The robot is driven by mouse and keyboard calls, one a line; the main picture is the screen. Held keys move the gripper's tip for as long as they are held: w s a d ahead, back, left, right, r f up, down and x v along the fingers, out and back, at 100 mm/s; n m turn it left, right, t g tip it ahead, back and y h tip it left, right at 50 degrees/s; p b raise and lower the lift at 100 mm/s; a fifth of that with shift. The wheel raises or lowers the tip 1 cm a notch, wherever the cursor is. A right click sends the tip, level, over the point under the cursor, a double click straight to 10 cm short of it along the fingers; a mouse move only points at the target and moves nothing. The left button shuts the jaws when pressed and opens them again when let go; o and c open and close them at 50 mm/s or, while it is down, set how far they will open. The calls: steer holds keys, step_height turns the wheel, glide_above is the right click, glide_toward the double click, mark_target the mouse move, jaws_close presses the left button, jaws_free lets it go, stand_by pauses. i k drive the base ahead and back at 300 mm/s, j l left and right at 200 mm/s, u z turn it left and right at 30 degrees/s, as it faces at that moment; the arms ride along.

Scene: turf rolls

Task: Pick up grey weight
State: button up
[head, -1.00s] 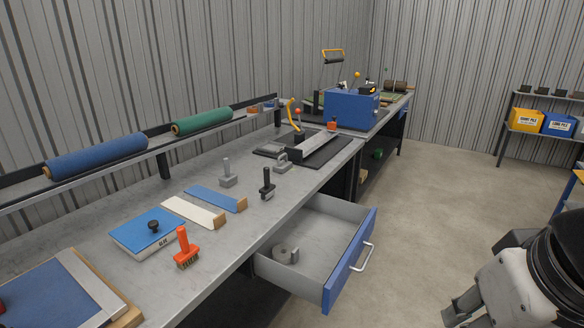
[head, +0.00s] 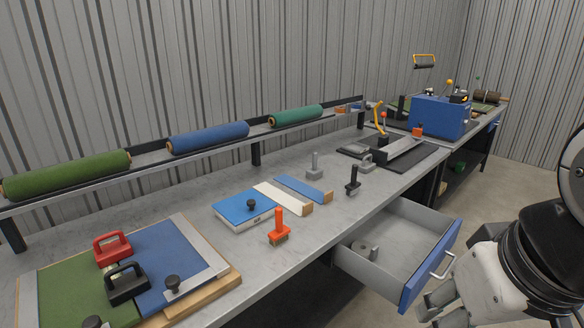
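My gripper (head: 431,308) is at the lower right, in front of the bench and below the open drawer's front, away from these weights. Its fingertips are small and partly cut by the frame edge, so its opening is unclear.
A blue machine (head: 440,117) stands farther back.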

mark_target(366, 167)
steer(key=i+l+u, duration=0.2)
steer(key=u, duration=0.15)
steer(key=i+l+u, duration=0.1)
steer(key=l+u, duration=0.25)
steer(key=i+l+u, duration=0.1)
steer(key=l+u, duration=0.85)
steer(key=l, duration=1.15)
steer(key=l+u, duration=0.25)
steer(key=l, duration=1.2)
steer(key=k+l, duration=0.1)
steer(key=l, duration=0.6)
steer(key=k+l, duration=0.1)
steer(key=l, duration=0.55)
